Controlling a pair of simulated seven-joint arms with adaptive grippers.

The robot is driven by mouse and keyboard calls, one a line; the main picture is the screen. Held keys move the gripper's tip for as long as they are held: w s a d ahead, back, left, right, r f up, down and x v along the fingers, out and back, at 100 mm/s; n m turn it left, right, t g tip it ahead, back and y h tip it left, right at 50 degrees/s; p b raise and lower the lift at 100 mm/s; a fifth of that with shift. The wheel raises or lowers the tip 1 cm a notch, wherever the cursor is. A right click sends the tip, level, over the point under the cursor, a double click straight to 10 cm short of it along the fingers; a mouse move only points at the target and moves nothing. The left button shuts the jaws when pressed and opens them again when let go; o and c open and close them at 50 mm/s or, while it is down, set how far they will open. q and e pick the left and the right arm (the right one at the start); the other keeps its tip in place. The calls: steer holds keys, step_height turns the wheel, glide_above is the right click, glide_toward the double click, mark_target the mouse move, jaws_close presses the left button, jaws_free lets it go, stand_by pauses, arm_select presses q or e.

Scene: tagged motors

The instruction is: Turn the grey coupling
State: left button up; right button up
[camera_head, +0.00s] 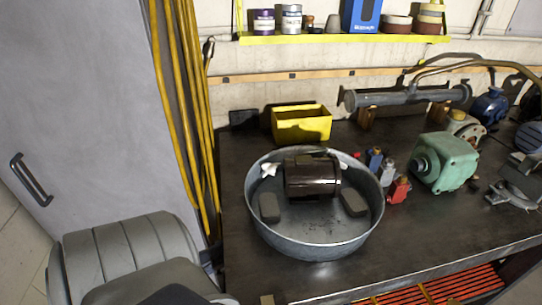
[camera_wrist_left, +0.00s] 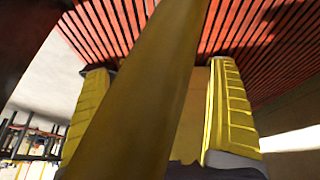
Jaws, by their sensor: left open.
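I cannot make out for certain which part is the grey coupling. A dark brown motor (camera_head: 312,176) lies on its side in a round metal basin (camera_head: 262,222) on the bench. A small pale part (camera_head: 268,170) sits at the motor's left end, too small to identify. Two grey blocks, left (camera_head: 269,207) and right (camera_head: 353,203), are in the basin in front of the motor. My left gripper (camera_wrist_left: 160,65) is open in the left wrist view, its yellow-padded fingers on either side of a blurred brown bar (camera_wrist_left: 140,100) close to the camera. My right gripper is not in view.
A yellow bin (camera_head: 301,124) stands behind the basin. Small red and blue parts (camera_head: 398,190) and a green housing (camera_head: 444,161) are right of it. A grey pipe-like piece (camera_head: 405,95) lies at the back. Red slats (camera_wrist_left: 270,40) show in the wrist view. The bench front is clear.

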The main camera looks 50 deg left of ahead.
arm_select(q)
steer(key=w+d, duration=0.2)
steer(key=w, duration=0.2)
steer(key=shift+w+d, duration=0.1)
steer(key=shift+d, duration=0.3)
steer(key=x, duration=0.3)
steer(key=shift+x, duration=0.95)
steer(key=shift+f, duration=0.1)
steer(key=c, duration=1.2)
